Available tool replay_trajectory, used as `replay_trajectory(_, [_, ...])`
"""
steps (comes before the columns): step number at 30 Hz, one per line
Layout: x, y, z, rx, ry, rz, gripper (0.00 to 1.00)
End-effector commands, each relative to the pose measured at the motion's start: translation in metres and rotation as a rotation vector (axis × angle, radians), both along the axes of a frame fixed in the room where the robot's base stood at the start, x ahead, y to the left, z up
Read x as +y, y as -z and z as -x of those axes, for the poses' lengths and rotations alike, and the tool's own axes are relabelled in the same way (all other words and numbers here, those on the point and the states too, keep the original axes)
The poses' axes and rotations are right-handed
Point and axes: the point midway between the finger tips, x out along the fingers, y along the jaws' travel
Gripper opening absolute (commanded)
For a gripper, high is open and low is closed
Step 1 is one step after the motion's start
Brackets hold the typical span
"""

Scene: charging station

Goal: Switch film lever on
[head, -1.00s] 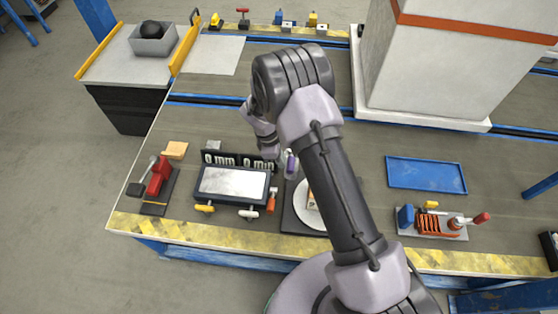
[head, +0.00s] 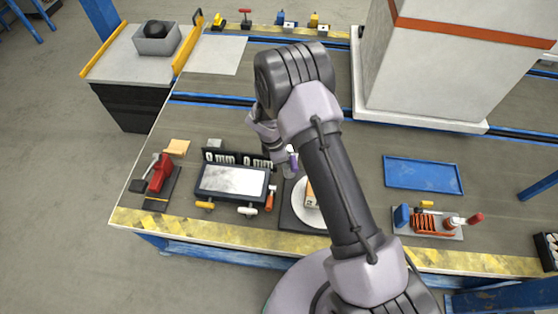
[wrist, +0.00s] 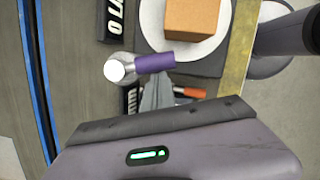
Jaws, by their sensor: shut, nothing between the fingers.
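The film lever has a purple handle (wrist: 153,62) with a round white end (wrist: 114,70), seen from above in the wrist view. In the head view its purple part (head: 293,161) shows just behind the turntable. My gripper (wrist: 156,78) is shut and empty, a grey wedge whose tip is right at the purple handle's near side. I cannot tell whether they touch. In the head view the fingers are largely hidden by my arm. A white round turntable (wrist: 219,43) on a dark base carries a brown box (wrist: 192,17).
A panel with two "0 mm" displays (head: 237,159) and a pale screen (head: 232,180) stands left of the lever. An orange-handled tool (wrist: 190,92) lies close to my fingers. A red lever device (head: 160,175) is farther left. A blue tray (head: 424,173) lies right.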

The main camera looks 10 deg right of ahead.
Motion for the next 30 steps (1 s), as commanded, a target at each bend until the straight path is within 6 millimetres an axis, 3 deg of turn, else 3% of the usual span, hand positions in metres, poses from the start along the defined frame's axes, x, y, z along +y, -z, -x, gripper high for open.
replay_trajectory(6, [-0.021, -0.002, 0.004, 0.002, -0.184, 0.0, 0.0])
replay_trajectory(21, [-0.048, 0.0, 0.005, 0.0, -0.596, 0.0, 0.0])
replay_trajectory(30, [-0.056, 0.0, 0.003, 0.0, -0.63, 0.0, 0.0])
